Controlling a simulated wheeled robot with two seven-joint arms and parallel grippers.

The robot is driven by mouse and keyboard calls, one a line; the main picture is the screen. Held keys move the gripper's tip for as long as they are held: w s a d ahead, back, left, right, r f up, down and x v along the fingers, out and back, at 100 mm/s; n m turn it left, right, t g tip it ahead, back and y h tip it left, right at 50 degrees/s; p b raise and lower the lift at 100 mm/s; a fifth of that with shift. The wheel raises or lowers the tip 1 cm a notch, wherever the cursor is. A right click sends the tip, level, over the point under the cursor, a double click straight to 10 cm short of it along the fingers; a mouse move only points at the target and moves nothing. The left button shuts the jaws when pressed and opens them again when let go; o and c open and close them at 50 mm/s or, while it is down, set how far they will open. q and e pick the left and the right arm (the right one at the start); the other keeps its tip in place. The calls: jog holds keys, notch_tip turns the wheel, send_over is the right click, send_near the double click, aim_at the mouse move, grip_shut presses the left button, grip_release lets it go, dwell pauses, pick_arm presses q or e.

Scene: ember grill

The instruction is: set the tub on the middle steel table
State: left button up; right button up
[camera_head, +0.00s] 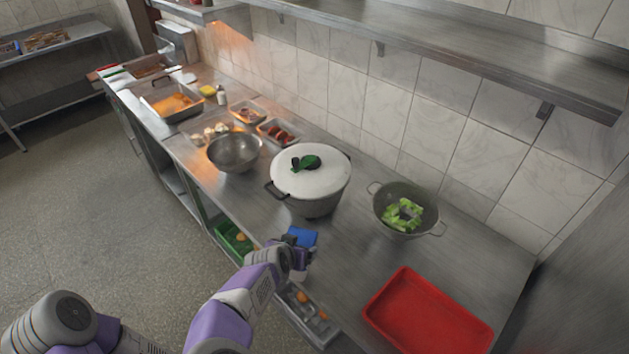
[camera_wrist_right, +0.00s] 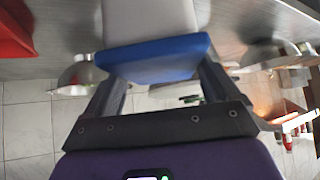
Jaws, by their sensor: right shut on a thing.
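The tub has a blue lid (camera_head: 302,236) and a pale body, and shows large in the right wrist view (camera_wrist_right: 155,58). My right gripper (camera_head: 298,250) is shut on it, with a finger on each side in the right wrist view (camera_wrist_right: 158,88). The tub is at the front edge of the steel table (camera_head: 345,262), in front of the lidded pot. I cannot tell if it touches the steel. My left gripper is not in view.
A white-lidded pot (camera_head: 312,185), a steel bowl (camera_head: 234,152) and a colander of greens (camera_head: 388,207) stand behind. A red tray (camera_head: 432,312) lies at the right. Bare steel lies between pot, colander and tray. A shelf (camera_head: 450,50) hangs above.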

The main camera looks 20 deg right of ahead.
jog(key=s+d+r+m+g+h+p, duration=0.25)
jog(key=d+m+p, duration=0.35)
jog(key=d+p, duration=0.45)
jog(key=shift+g, duration=0.45)
jog(key=f, duration=0.3)
jog(key=f+b, duration=0.1)
jog(key=f, duration=0.6)
jog(key=shift+s+d+f+b, duration=0.15)
jog(key=shift+s+f+b, duration=0.05)
jog(key=shift+s+b, duration=0.2)
jog(key=shift+f, duration=0.1)
jog(key=o, duration=1.7)
jog(key=shift+s+h, duration=0.1)
jog(key=shift+h, duration=0.15)
